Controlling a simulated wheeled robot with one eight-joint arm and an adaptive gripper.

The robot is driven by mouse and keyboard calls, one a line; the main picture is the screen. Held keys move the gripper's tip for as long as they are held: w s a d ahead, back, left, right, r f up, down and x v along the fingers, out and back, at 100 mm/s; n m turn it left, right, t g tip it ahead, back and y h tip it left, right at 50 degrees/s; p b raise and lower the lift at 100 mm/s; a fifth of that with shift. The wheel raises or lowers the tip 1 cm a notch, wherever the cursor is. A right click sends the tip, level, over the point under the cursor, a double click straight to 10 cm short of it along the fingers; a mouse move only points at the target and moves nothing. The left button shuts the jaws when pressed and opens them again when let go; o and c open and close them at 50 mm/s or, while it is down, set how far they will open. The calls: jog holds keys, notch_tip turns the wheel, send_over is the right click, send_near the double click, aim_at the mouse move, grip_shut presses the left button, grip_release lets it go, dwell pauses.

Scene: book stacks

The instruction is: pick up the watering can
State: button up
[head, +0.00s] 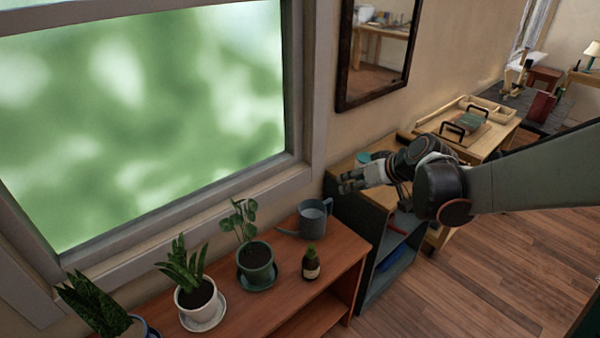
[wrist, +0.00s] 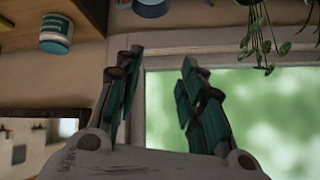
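A grey-blue piece at the top edge there looks like part of the watering can (wrist: 151,8), mostly cut off.
Left of the can are a potted plant (head: 256,262), another in a white pot (head: 196,298) and a third at the corner. A dark cabinet (head: 345,212) adjoins the shelf. The window (head: 150,100) is behind.

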jog(key=w+d+f+n+t+y+b, duration=0.1)
jog(key=w+d+f, duration=0.25)
jog(key=f, duration=0.55)
jog(key=w+d+f+n+t+y+b, duration=0.15)
jog(key=w+f, duration=0.25)
jog(key=f, duration=0.5)
jog(key=w+d+f+n+t+y+b, duration=0.1)
jog(key=w+d+f+n, duration=0.2)
jog(key=f, duration=0.6)
jog(key=shift+m+g+h, duration=0.25)
jog(key=shift+m, duration=0.5)
jog(key=x, duration=0.8)
jog(key=shift+w+d+r, duration=0.15)
jog(key=shift+w+d, duration=0.15)
jog(key=shift+d, duration=0.1)
jog(key=shift+w+r+b+x, duration=0.2)
jog(key=shift+b+x, duration=0.6)
jog(key=shift+x, duration=0.8)
jog(key=shift+w+r+b+x, duration=0.1)
jog(key=shift+r+b+x, duration=0.15)
jog(key=shift+b+x, duration=0.95)
jog(key=shift+w+a+p, duration=0.15)
jog(key=shift+w+p, duration=0.1)
jog(key=shift+p, duration=0.25)
jog(key=shift+c, duration=0.2)
grip_shut()
